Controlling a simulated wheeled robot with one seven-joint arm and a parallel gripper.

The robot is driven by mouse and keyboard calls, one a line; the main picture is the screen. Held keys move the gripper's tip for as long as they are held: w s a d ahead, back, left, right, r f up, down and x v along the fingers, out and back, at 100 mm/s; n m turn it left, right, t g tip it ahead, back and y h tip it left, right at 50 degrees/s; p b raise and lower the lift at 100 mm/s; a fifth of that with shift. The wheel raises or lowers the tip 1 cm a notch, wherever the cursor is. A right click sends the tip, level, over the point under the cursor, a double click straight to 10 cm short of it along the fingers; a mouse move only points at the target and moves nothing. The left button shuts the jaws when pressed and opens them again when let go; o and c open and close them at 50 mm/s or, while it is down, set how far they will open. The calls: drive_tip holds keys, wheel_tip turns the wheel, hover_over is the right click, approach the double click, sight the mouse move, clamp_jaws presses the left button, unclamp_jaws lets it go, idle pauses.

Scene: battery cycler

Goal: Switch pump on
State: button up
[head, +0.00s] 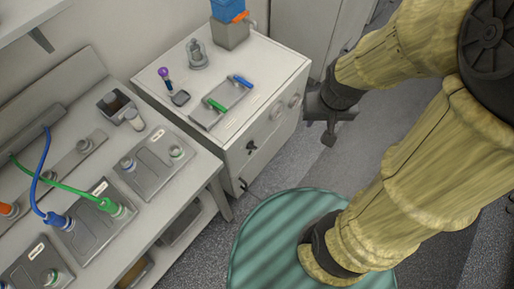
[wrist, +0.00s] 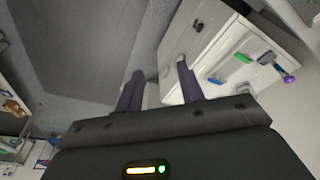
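No part is clearly marked as a pump. A white cabinet (head: 262,138) stands in the middle of the head view, with dark and grey knobs on its front face. One dark knob (head: 251,146) is on the left of that face and a grey knob (head: 277,112) is further right. The cabinet also shows in the wrist view (wrist: 218,42), with a knob (wrist: 197,25) on its face. My gripper (head: 329,128) hangs in the air right of the cabinet front. In the wrist view, its two dark fingers (wrist: 160,72) are apart with nothing between them. Switch positions are too small to read.
On the cabinet top are a grey tray (head: 208,119) with green and blue items, a purple-topped item (head: 164,74) and a blue box (head: 228,9). A bench (head: 205,167) with cabled grey units stands left. A round green striped surface (head: 262,250) is below. Grey floor is open right.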

sight(255, 149)
drive_tip(key=shift+f, duration=0.1)
drive_tip(key=w+d+f+n+t+y+b, duration=0.1)
drive_tip(key=w+f+n+t+b, duration=0.2)
drive_tip(key=f+b, duration=0.55)
drive_tip(key=w+d+f+n+b, duration=0.1)
drive_tip(key=w+f+n+b, duration=0.35)
drive_tip(key=f, duration=0.65)
drive_tip(key=w+d+f+n+t+y+b, duration=0.15)
drive_tip(key=w+f+b, duration=0.25)
drive_tip(key=f+b, duration=0.55)
drive_tip(key=s+a+f+n+t+y+b, duration=0.1)
drive_tip(key=a+f+n+t+y+b, duration=0.1)
drive_tip(key=f+y+b, duration=0.4)
drive_tip(key=s+a+f+n+t+y+b, duration=0.2)
drive_tip(key=f+n+y+b, duration=0.3)
drive_tip(key=f+b, duration=1.1)
drive_tip(key=shift+a+f+y, duration=0.35)
drive_tip(key=shift+a, duration=0.3)
drive_tip(key=shift+s, duration=0.1)
drive_tip(key=b+x, duration=0.2)
drive_tip(key=x, duration=1.5)
drive_tip(key=shift+a, duration=0.15)
